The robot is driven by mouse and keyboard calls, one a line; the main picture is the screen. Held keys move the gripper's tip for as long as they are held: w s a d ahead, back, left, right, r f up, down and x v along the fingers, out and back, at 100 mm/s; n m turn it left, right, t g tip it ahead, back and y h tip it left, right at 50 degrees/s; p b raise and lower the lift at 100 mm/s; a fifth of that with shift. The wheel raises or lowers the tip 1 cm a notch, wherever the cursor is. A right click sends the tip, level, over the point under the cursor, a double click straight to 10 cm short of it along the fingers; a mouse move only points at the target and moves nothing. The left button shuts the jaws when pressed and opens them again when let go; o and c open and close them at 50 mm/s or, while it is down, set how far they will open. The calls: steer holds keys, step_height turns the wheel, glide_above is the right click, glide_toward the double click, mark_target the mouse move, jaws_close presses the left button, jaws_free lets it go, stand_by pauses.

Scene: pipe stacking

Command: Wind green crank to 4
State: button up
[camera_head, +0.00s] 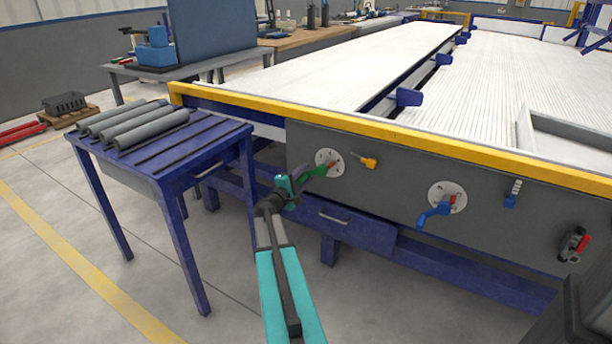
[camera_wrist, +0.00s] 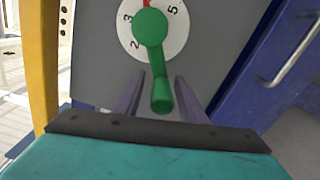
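The green crank (camera_head: 314,171) sits on a white round dial (camera_head: 335,157) on the grey front panel. In the wrist view the green crank (camera_wrist: 154,60) has its handle hanging towards the bottom of the picture. The dial (camera_wrist: 178,40) shows 2 and 3 at the left and 5 at the right. A red mark lies between 3 and 5 at the top edge; no 4 is readable. My gripper (camera_wrist: 161,98) is open, with one finger on each side of the handle and gaps showing. In the head view my gripper (camera_head: 291,187) is at the handle's end.
A yellow handle (camera_head: 366,162) is just right of the dial. A blue crank (camera_head: 433,213), a blue switch (camera_head: 513,194) and a red valve (camera_head: 574,245) are further right. A blue table (camera_head: 165,160) with several grey pipes (camera_head: 145,128) stands left. A drawer (camera_head: 350,224) lies below the panel.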

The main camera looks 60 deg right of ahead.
steer(key=s+a+p, duration=0.1)
steer(key=a+p, duration=0.1)
steer(key=a, duration=1)
steer(key=shift+a, duration=0.35)
steer(key=shift+r, duration=0.1)
